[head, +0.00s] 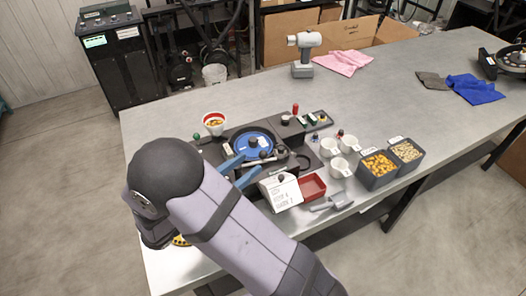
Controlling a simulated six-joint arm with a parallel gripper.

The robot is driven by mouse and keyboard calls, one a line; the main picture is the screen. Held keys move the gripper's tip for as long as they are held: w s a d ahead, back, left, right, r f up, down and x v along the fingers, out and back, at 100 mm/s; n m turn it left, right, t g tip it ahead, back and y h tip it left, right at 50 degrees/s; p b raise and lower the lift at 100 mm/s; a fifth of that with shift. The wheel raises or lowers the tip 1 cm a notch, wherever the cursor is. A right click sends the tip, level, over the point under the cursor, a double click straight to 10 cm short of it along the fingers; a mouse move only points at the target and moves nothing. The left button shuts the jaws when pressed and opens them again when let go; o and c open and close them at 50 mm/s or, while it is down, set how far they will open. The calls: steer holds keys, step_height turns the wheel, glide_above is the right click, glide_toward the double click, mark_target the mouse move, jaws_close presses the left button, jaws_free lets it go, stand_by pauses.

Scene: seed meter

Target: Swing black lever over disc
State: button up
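The blue disc (262,136) lies flat in a dark round housing on the seed meter, with a black knob at its middle. A thin lever-like bar (268,158) lies along the near edge of the disc, with small round knobs close by. I cannot tell for sure which part is the black lever. My gripper (251,164) has two blue fingers set apart, with their tips at the near left edge of the disc, close to the bar. I see nothing clearly held between them. My arm hides the near left part of the meter.
White cups (340,167) and seed bins (378,170) stand to the right. A red-rimmed cup (214,123) stands behind left. The table (400,90) is mostly clear farther back.

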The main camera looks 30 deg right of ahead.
mark_target(261, 154)
steer(key=p+x, duration=0.2)
steer(key=x, duration=0.3)
steer(key=shift+d+r, duration=0.1)
steer(key=shift+d, duration=0.25)
steer(key=shift+x, duration=0.8)
jaws_close()
